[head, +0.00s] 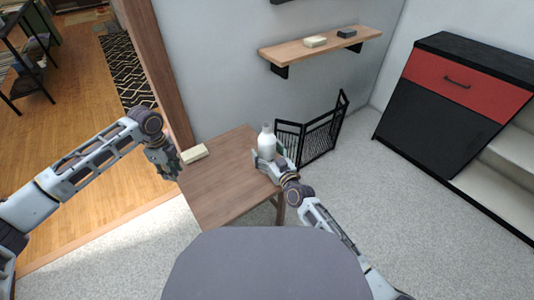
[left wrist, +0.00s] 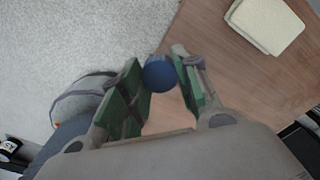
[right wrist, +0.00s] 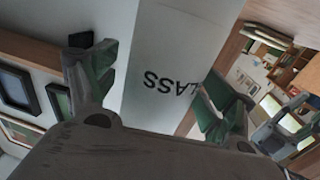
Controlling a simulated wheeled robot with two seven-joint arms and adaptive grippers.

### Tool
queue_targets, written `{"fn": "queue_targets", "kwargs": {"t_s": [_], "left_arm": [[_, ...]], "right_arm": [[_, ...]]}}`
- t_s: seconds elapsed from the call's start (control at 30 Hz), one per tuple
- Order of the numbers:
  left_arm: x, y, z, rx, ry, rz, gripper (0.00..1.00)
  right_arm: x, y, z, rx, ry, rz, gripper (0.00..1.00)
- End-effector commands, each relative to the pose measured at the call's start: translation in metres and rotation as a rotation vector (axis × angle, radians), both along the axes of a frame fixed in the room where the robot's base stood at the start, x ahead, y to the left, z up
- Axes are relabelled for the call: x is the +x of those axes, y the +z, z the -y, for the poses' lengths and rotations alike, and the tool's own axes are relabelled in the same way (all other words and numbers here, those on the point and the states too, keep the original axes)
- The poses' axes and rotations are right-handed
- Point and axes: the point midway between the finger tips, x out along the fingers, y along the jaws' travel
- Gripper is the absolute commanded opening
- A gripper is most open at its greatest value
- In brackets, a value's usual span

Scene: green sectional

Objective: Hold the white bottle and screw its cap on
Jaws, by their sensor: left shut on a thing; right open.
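The white bottle (head: 266,144) stands upright near the right edge of the wooden table (head: 220,188), its pale neck on top. My right gripper (head: 268,163) is open, its fingers on either side of the bottle's lower part. In the right wrist view the bottle (right wrist: 172,60) fills the space between the fingers, with dark lettering on it. My left gripper (head: 172,170) is at the table's left edge, away from the bottle. In the left wrist view it is shut on a round blue cap (left wrist: 159,73) near its fingertips. The cap cannot be made out in the head view.
A cream block (head: 194,153) lies on the table's left side, close to my left gripper. A wall shelf (head: 320,46) with small items hangs behind. A black metal rack (head: 318,138) stands behind the table's right side. The table's middle is clear.

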Motion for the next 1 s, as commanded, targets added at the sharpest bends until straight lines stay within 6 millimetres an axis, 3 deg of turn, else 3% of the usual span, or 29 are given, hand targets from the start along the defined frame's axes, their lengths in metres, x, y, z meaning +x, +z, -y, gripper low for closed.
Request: {"fn": "queue_targets", "kwargs": {"t_s": [0.27, 0.7, 1.0], "left_arm": [[0.0, 0.0001, 0.0, 0.0, 0.0, 0.0, 0.25], [0.0, 0.0001, 0.0, 0.0, 0.0, 0.0, 0.25], [0.0, 0.0006, 0.0, 0.0, 0.0, 0.0, 0.25]], "right_arm": [[-0.0003, 0.0, 0.0001, 0.0, 0.0, 0.0, 0.81], [-0.0004, -0.0001, 0.0002, 0.0, 0.0, 0.0, 0.24], [0.0, 0.0019, 0.0001, 0.001, 0.0, 0.002, 0.23]]}}
